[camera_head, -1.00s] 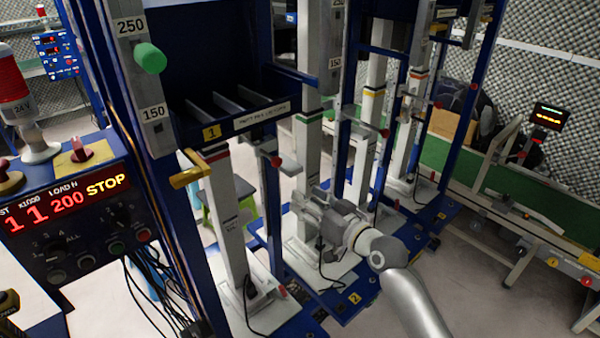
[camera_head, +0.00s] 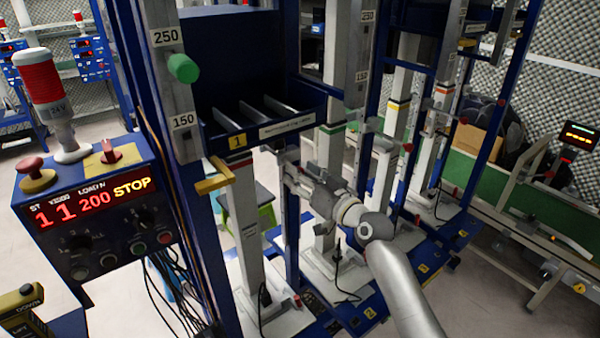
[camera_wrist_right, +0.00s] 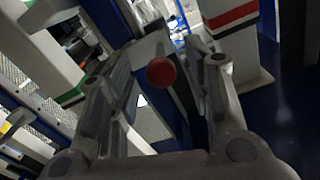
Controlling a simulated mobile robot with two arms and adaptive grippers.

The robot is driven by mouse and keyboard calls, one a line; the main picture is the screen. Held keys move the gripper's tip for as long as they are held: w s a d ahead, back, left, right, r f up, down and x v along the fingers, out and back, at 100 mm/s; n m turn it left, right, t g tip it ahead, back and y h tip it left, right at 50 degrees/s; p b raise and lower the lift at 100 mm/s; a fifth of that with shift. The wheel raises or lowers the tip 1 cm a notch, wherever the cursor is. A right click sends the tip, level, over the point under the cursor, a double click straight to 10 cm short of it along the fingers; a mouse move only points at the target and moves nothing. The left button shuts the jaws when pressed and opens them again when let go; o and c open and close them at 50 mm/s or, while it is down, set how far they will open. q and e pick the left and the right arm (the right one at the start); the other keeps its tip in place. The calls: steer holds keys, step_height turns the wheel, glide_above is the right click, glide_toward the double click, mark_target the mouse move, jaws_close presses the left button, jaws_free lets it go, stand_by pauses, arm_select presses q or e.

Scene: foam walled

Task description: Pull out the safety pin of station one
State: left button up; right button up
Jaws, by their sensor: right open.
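The safety pin's round red knob (camera_wrist_right: 161,71) shows in the right wrist view, at the front of a grey bracket. My right gripper (camera_wrist_right: 173,52) is open, with one finger on each side of the knob; I cannot tell whether they touch it. In the head view my right gripper (camera_head: 288,170) is at the blue upright of station one, right of the yellow "1" label (camera_head: 237,141). There it hides the knob. My left gripper is not in view.
A yellow bar (camera_head: 214,184) sticks out left of the gripper. A control box (camera_head: 98,215) showing STOP and a red lamp (camera_head: 41,80) stand at the left. A green knob (camera_head: 183,68) is on the front post. Station two's column (camera_head: 330,150) stands close by.

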steer(key=shift+w+a, duration=0.4)
steer(key=shift+w, duration=0.05)
jaws_close()
